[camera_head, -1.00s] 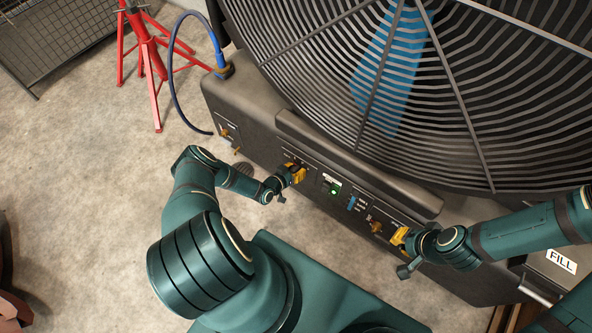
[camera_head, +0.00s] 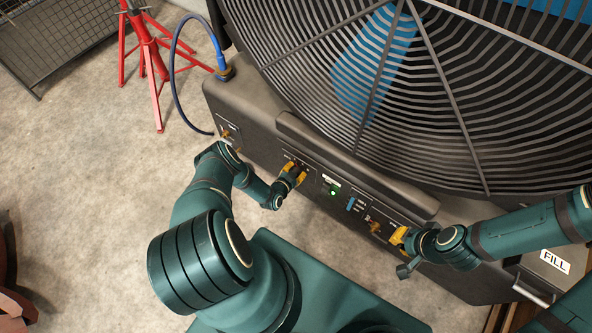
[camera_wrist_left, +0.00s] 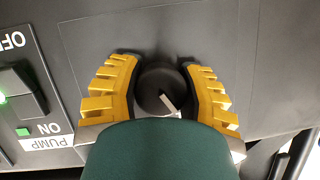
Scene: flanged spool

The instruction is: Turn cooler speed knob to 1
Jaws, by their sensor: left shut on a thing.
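The cooler's dark front panel (camera_head: 318,172) runs below the large round fan grille. My left gripper (camera_head: 294,174) is at the panel, left of the green-lit switch. In the left wrist view, its yellow fingers (camera_wrist_left: 162,90) are closed around a round black knob (camera_wrist_left: 150,80), one on each side. A white pointer mark (camera_wrist_left: 168,102) shows on the knob, low and right of its middle. The number marks around the knob are hidden or unreadable. My right gripper (camera_head: 399,236) is near the right part of the panel; its fingertips are too small to judge.
The pump switch (camera_wrist_left: 22,90) with a green light is left of the knob in the wrist view. A blue hose (camera_head: 174,75) and red stand (camera_head: 150,60) are at upper left. A box marked FILL (camera_head: 555,262) is at right.

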